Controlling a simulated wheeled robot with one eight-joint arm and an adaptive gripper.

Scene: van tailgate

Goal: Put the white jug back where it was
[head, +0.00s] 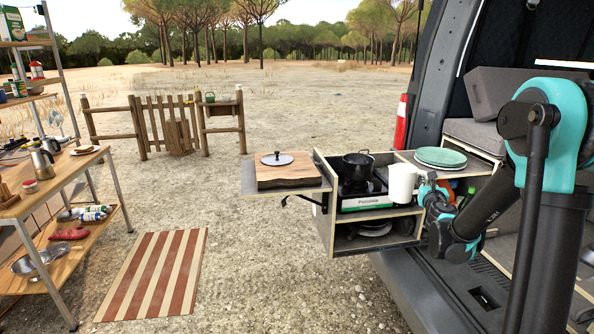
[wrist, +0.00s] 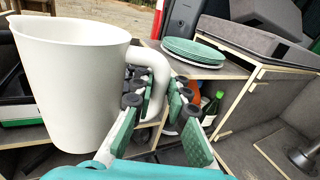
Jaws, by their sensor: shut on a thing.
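The white jug (head: 402,183) is at the front right of the van's kitchen unit in the head view, in front of the stove. It looks upright. In the wrist view the jug (wrist: 70,80) fills the left side, with its handle (wrist: 158,75) toward my gripper. My gripper (wrist: 150,100) is shut on the jug's handle; in the head view my gripper (head: 428,190) is at the jug's right side. I cannot tell whether the jug's base touches anything.
A black pot (head: 358,166) stands on the stove (head: 364,202). Green plates (head: 440,157) lie on the right worktop; they also show in the wrist view (wrist: 193,51). A lid (head: 277,159) lies on a wooden board (head: 288,178) on the left flap. Bottles (wrist: 211,108) stand in the compartment below the plates.

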